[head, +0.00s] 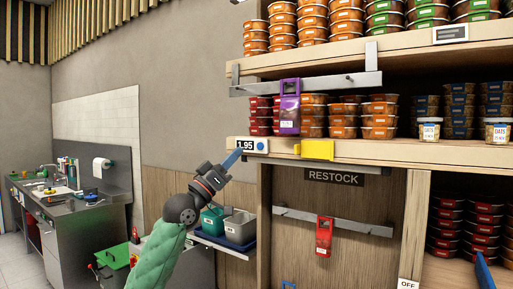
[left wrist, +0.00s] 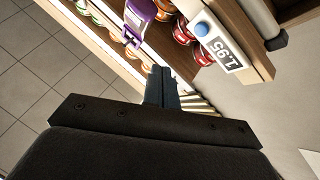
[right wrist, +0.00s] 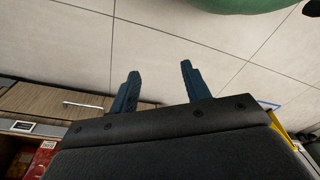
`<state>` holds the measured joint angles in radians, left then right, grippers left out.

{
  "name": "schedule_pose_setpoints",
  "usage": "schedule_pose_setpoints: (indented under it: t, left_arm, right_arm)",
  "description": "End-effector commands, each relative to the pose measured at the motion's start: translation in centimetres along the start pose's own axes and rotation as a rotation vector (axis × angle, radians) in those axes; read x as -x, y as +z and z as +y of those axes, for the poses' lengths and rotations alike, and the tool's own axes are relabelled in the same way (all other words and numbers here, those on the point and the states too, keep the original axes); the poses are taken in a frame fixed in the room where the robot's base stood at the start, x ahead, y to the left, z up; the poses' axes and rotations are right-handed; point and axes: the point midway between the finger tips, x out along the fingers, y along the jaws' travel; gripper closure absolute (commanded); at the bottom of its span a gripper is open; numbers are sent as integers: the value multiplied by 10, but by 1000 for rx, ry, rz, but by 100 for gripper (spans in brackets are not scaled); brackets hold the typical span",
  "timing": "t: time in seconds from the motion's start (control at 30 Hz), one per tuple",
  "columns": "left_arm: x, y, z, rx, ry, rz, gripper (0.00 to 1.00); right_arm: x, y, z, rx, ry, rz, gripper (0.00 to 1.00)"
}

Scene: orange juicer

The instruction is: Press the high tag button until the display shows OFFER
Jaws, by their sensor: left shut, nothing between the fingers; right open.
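The price tag (head: 244,146) on the middle shelf's front edge reads 1.95, with a round blue button (head: 261,146) at its right. In the left wrist view the tag (left wrist: 228,54) and its blue button (left wrist: 202,28) lie at upper right. My left gripper (head: 235,158) is shut and empty, its tips close to the tag's lower left in the head view. In the left wrist view its fingers (left wrist: 160,88) are together, apart from the button. My right gripper (right wrist: 158,82) is open and empty, above the floor in the right wrist view.
A purple scanner-like device (head: 289,108) hangs beside stacked tubs above the tag. A yellow piece (head: 316,150) sits on the shelf edge right of the button. A red device (head: 324,236) hangs from a lower rail below the RESTOCK sign (head: 333,177). A lower tag (head: 408,284) reads OFF.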

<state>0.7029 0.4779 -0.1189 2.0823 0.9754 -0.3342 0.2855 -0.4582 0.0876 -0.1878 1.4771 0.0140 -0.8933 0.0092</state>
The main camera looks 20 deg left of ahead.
Motion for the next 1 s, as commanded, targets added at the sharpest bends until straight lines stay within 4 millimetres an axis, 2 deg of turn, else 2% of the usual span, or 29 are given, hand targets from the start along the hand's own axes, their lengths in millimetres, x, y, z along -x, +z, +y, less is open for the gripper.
schedule_pose_setpoints:
  t: [0.17,0.63,1.0]
  left_arm:
    - [1,-11,3,36,19,59,100]
    - [-1,-9,2,45,17,55,100]
    - [-28,10,-16,45,18,55,100]
  right_arm:
    - [0,-6,0,-1,0,33,53]
    - [1,-7,0,-2,-1,32,53]
    - [10,-12,-2,-4,-4,26,53]
